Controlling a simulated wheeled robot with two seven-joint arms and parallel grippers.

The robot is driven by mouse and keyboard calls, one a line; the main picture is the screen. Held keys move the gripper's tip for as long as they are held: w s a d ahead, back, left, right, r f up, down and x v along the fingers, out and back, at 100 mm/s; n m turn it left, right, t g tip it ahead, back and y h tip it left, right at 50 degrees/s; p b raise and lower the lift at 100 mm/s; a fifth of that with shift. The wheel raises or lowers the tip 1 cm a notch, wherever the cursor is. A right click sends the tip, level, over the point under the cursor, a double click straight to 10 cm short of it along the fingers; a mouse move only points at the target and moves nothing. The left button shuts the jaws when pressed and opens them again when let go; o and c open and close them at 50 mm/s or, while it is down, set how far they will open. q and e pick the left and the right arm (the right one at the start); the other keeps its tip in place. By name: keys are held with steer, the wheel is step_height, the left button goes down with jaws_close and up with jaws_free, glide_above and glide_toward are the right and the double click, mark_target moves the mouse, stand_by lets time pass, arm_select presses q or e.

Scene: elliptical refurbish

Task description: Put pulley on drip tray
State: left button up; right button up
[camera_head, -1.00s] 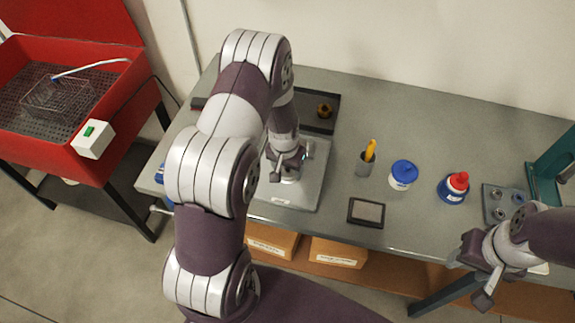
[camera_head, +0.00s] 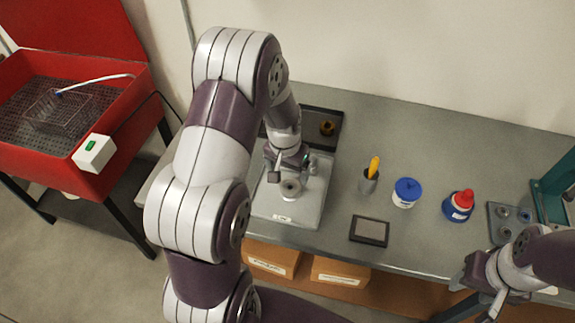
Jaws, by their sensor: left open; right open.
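A small grey round part that looks like the pulley (camera_head: 291,188) rests on a pale grey flat tray (camera_head: 310,208) with a label on its front edge. This may be the drip tray. A dark rimmed tray (camera_head: 336,143) lies behind it and holds a small brown round part (camera_head: 327,128). My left gripper (camera_head: 291,171) is open, just behind and above the grey part, apart from it as far as I can tell. My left arm hides the left side of the pale tray. My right gripper (camera_head: 482,296) is open and empty at the bench's front right.
On the bench (camera_head: 420,130) stand a grey cup with a yellow tool (camera_head: 370,178), a blue-lidded jar (camera_head: 406,193), a red-capped blue bottle (camera_head: 459,205) and a dark flat pad (camera_head: 369,230). A plate with round parts (camera_head: 508,222) and a green press (camera_head: 558,185) are right. A red wash basin (camera_head: 70,150) stands left.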

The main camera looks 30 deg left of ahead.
arm_select(q)
steer(key=s+d+r, duration=0.4)
steer(key=s, duration=0.2)
steer(key=s+d+r, duration=0.4)
steer(key=s, duration=0.3)
steer(key=shift+m, duration=0.3)
